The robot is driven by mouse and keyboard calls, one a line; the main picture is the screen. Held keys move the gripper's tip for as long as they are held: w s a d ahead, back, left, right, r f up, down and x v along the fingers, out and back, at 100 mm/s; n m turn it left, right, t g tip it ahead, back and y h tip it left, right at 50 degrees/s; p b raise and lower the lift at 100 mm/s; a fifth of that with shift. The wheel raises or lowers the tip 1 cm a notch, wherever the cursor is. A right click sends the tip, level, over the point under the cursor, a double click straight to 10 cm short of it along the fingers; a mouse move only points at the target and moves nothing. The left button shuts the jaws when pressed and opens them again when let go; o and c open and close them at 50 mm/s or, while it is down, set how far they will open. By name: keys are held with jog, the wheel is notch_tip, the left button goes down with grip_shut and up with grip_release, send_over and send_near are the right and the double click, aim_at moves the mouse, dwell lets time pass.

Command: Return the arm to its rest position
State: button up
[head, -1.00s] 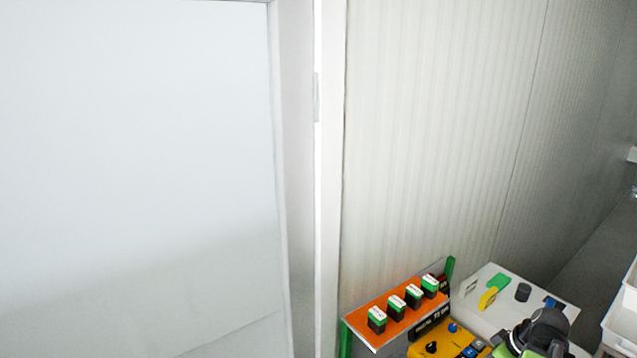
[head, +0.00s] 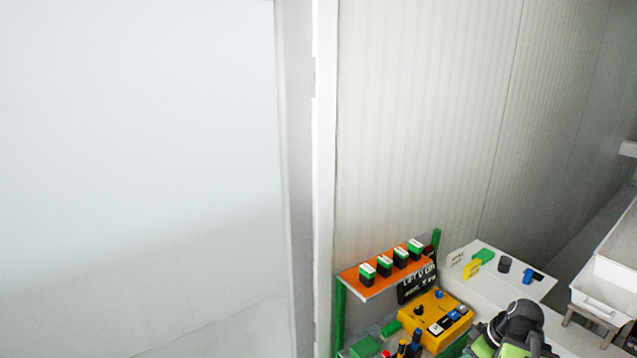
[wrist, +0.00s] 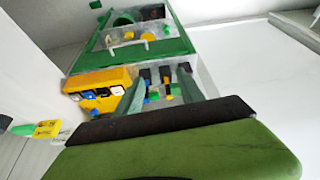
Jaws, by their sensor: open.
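My arm (head: 515,325) shows at the bottom right of the head view, with a dark rounded joint and green parts. My gripper (wrist: 158,82) is in the wrist view, where its two grey-green fingers stand apart with a gap between them. Nothing sits between the fingers. Behind them is a bench area with small coloured items and a yellow box (wrist: 98,82) with knobs. The gripper's fingers cannot be made out in the head view.
An orange shelf (head: 350,279) with several black-and-green blocks stands left of the arm. The yellow box (head: 432,310) lies below it. A white table (head: 520,285) carries small coloured parts. White trays (head: 605,305) stand at right. A white panel (head: 140,150) fills the left.

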jog(key=a+f+m+g+h+b, duration=0.1)
jog(key=a+f+b, duration=0.3)
jog(key=a, duration=0.4)
jog(key=w+a+f+m+g+b, duration=0.1)
jog(key=a+f+m+b, duration=0.2)
jog(key=a, duration=0.6)
jog(key=a+f+m+g+h+b, duration=0.1)
jog(key=a+f+m+b, duration=0.2)
jog(key=a+f+b, duration=0.2)
jog(key=shift+w+a+f+g+h, duration=0.3)
jog(key=shift+a+f, duration=1)
jog(key=shift+a, duration=0.55)
